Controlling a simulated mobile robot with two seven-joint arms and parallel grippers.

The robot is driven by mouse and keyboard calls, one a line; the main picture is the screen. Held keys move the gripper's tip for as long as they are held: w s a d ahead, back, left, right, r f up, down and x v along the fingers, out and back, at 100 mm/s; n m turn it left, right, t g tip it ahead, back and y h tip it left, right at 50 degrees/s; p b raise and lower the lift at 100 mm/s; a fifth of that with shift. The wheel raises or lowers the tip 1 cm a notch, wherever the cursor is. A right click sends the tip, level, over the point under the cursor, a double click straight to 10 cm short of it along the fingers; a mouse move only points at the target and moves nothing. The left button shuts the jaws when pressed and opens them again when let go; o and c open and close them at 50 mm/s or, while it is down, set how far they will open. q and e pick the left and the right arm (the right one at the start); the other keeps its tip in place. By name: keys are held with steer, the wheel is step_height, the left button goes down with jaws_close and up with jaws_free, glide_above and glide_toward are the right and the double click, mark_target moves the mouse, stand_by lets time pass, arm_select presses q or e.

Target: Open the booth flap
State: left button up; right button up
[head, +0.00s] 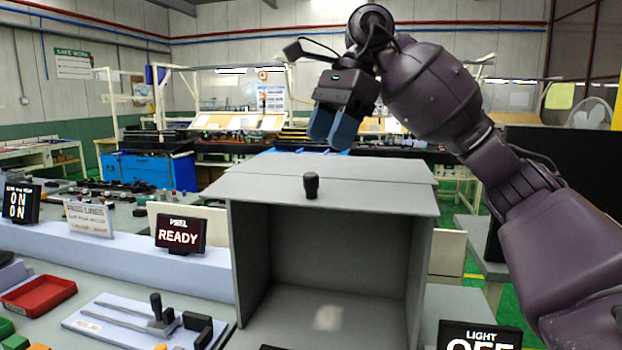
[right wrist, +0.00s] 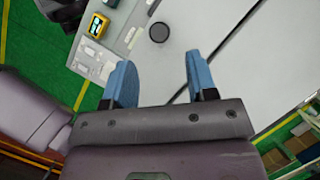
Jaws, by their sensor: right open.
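The booth (head: 331,250) is a grey box with an open front, and its inside shows. Its flap (head: 260,190) is a flat grey panel across the top that overhangs the front. A black knob (head: 311,186) stands up near the flap's front edge. A seam crosses the top behind the flap. My right gripper (head: 331,136) is above and behind the knob, with its blue fingers apart and nothing between them. In the right wrist view the knob (right wrist: 159,32) lies beyond the open fingertips (right wrist: 158,62), apart from them. My left gripper is not in view.
A READY display (head: 180,235) stands left of the booth, and a LIGHT OFF display (head: 480,336) is at the front right. A red tray (head: 38,296) and a lever fixture (head: 150,320) lie at the front left. Air above the flap is clear around the knob.

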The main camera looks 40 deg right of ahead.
mark_target(314, 173)
steer(key=x, duration=0.7)
steer(key=shift+w+a+f, duration=0.1)
steer(key=shift+a+f, duration=0.05)
steer(key=shift+f, duration=0.15)
steer(key=shift+c, duration=0.3)
jaws_close()
